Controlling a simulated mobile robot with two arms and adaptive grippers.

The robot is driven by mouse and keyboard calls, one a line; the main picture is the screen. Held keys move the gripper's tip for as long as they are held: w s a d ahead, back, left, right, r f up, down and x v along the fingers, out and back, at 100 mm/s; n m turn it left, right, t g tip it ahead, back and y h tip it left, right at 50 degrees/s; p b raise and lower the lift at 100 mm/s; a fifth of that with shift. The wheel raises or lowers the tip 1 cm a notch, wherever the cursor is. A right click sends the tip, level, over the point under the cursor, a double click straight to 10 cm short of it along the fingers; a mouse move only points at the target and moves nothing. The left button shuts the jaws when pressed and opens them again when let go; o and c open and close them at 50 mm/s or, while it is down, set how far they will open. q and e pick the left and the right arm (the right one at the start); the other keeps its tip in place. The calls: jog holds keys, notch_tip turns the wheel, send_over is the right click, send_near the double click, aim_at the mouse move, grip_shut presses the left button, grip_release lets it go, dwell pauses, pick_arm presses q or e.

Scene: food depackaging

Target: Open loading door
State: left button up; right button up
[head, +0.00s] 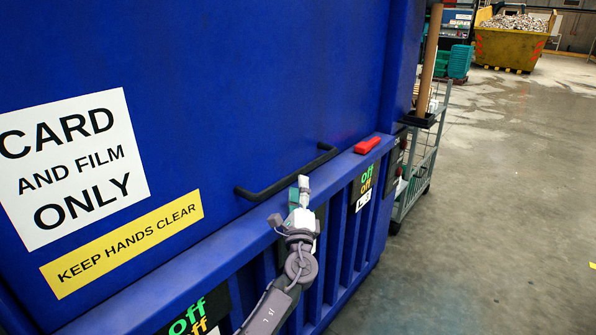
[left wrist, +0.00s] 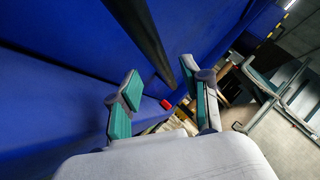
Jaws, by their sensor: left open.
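The blue loading door (head: 250,80) fills the left of the head view. It carries a white "CARD AND FILM ONLY" sign (head: 72,166) and a yellow "KEEP HANDS CLEAR" label (head: 122,244). A black bar handle (head: 288,174) is fixed low on it. My left gripper (head: 301,190) is just in front of the handle near its middle. In the left wrist view the left gripper (left wrist: 158,82) is open, its green-padded fingers apart. The dark handle (left wrist: 143,35) runs towards the space between them; I cannot tell if it touches. My right gripper is not in view.
A red block (head: 367,145) sits on the blue ledge right of the handle. A grey wheeled cart (head: 420,165) stands beyond the blue unit's right end. A yellow skip (head: 508,48) is far back. The concrete floor (head: 500,220) at right is clear.

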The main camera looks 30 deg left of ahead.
aim_at(298, 174)
pick_arm(q)
jog(key=x, duration=0.5)
jog(key=shift+a, duration=0.15)
grip_shut()
